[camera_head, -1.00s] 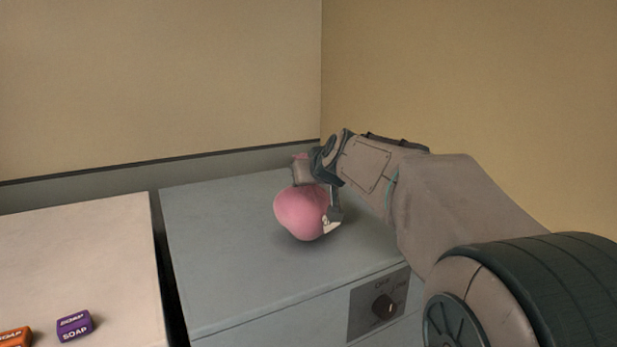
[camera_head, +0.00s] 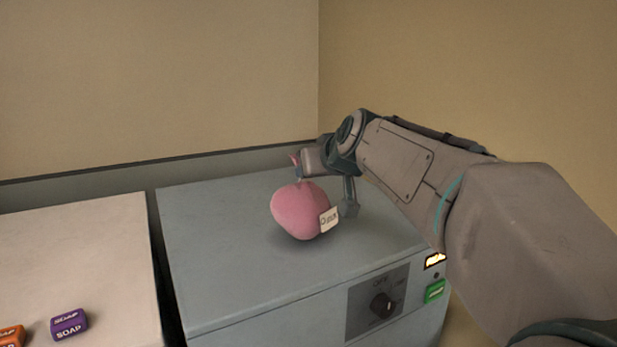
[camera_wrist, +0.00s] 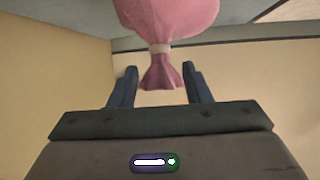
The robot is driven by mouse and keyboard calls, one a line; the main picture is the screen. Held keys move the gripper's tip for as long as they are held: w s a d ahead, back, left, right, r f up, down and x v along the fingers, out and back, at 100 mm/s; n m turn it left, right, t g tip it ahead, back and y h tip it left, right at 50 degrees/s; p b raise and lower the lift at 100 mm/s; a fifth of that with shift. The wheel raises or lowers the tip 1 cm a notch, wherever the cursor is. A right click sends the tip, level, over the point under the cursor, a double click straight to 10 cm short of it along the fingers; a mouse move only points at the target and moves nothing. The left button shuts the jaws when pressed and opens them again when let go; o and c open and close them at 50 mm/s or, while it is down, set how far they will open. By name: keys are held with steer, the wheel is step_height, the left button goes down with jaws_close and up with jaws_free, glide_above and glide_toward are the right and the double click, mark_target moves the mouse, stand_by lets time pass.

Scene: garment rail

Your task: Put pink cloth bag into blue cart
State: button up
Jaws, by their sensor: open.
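The pink cloth bag (camera_head: 299,211) sits upright on the grey machine top (camera_head: 215,240). It is round, with a tied neck and a white tag. My gripper (camera_head: 325,180) is open at the right of the bag's neck, one finger behind it and one to its right. In the wrist view the bag (camera_wrist: 165,14) hangs into the picture from the top, its gathered end between but ahead of my open fingers (camera_wrist: 160,85). I cannot tell whether a finger touches it. The blue cart is not in view.
A pale counter (camera_head: 75,250) stands at the left, across a dark gap. A purple soap box (camera_head: 69,324) and an orange box (camera_head: 11,337) lie on it. The machine front has a dial (camera_head: 382,304) and a green switch (camera_head: 434,290). Walls close the back and right.

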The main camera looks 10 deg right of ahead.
steer(key=a+v, duration=0.1)
steer(key=v, duration=0.4)
steer(key=s+f+m+g+h, duration=0.1)
steer(key=s+f+g, duration=0.3)
steer(key=s+f, duration=0.8)
steer(key=s+f+m+g+h, duration=0.1)
steer(key=s+f+g, duration=0.4)
steer(key=s+f, duration=0.6)
step_height(320, 180, down, 8)
steer(key=shift+s+d+r+b, duration=0.15)
steer(key=shift+s+d+b, duration=0.15)
steer(key=shift+s+d, duration=0.1)
steer(key=shift+c, duration=0.8)
steer(key=shift+a, duration=0.1)
